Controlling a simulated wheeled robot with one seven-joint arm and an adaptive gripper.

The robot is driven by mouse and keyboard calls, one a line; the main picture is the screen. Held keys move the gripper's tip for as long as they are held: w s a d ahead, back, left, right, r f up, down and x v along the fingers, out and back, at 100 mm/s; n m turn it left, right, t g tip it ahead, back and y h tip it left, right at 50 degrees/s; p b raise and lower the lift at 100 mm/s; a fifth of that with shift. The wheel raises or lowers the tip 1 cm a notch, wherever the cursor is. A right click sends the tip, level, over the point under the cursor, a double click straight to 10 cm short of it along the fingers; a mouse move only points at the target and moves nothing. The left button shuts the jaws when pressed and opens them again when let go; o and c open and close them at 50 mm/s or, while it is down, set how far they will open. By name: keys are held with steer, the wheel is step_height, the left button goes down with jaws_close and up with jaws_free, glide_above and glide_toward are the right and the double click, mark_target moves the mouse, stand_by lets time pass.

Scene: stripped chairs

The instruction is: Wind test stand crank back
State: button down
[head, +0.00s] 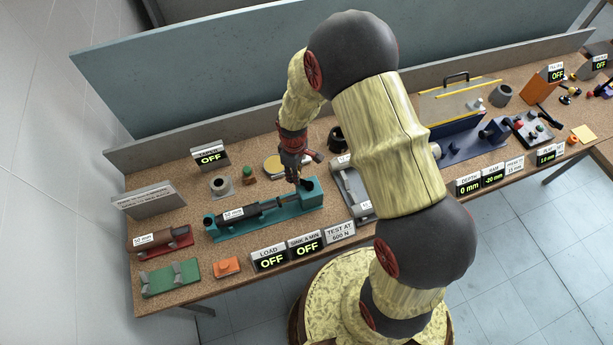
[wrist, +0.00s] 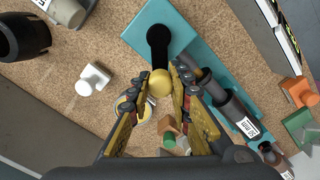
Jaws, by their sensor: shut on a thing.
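The teal test stand (head: 270,221) lies on the cork-topped bench, carrying a dark cylinder with a "50 mm" label (head: 233,213). Its crank is at the right end; in the wrist view the black crank arm (wrist: 158,44) runs from the teal block (wrist: 185,20) toward my fingers. A round brass knob (wrist: 160,85) at the arm's end sits between my fingertips. My gripper (head: 301,181) points down at the stand's right end and is shut on the knob. In the head view the fingers mostly hide the knob.
The load display (head: 269,259) and sink display (head: 306,245) read OFF at the front edge. A red fixture (head: 160,243), a green fixture (head: 170,278) and an orange block (head: 227,266) lie left. A grey fixture (head: 354,190) stands close right. A teal panel backs the bench.

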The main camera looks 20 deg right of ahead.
steer(key=shift+s+a, duration=0.1)
steer(key=shift+s, duration=0.05)
steer(key=n, duration=0.1)
steer(key=s+n, duration=0.1)
steer(key=n, duration=0.1)
steer(key=a+n, duration=0.1)
steer(key=n, duration=0.1)
steer(key=shift+s, duration=0.4)
steer(key=s+n, duration=0.1)
steer(key=n, duration=0.1)
steer(key=s+n, duration=0.1)
steer(key=n, duration=0.2)
steer(key=shift+a, duration=0.1)
steer(key=shift+s, duration=0.1)
steer(key=n, duration=0.1)
steer(key=s+n, duration=0.1)
steer(key=n, duration=0.2)
steer(key=shift+s+d+n, duration=0.3)
steer(key=shift+s+n, duration=0.1)
